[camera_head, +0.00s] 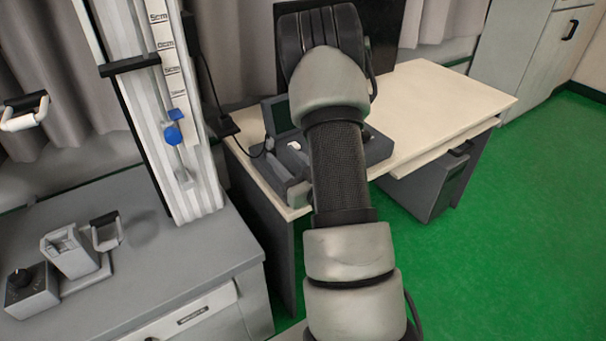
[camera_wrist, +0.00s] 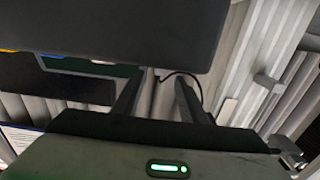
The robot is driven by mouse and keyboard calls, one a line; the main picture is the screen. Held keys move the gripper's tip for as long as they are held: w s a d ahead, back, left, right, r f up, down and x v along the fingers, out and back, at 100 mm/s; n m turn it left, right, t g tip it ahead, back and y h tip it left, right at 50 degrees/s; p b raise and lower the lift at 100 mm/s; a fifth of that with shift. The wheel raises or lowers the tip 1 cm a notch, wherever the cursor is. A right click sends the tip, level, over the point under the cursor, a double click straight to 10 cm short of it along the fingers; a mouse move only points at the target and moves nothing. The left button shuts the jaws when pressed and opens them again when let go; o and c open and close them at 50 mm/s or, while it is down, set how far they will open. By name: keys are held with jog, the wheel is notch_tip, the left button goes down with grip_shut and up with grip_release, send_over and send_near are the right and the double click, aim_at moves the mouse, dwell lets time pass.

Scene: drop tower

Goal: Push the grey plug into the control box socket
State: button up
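The control box (camera_head: 377,146) stands on the desk with its dark screen (camera_head: 281,115) raised. My arm covers its middle. A thin black cable runs to a small grey piece (camera_head: 269,144) at the box's left side; this may be the grey plug, but I cannot tell whether it sits in a socket. In the wrist view, my gripper (camera_wrist: 162,76) has two dark fingers with a gap between them. A large dark block (camera_wrist: 110,25) hides their tips, so any hold on the plug cannot be seen. A cable (camera_wrist: 186,75) curves beside the right finger. The socket is not visible.
The desk top (camera_head: 445,100) is clear to the right. The tall drop tower (camera_head: 160,110) rises at the left from a grey cabinet (camera_head: 190,262), which also carries a small knobbed box (camera_head: 30,290).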

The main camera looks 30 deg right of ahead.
jog(key=s+p, duration=0.3)
jog(key=s, duration=0.6)
jog(key=shift+s+d, duration=0.2)
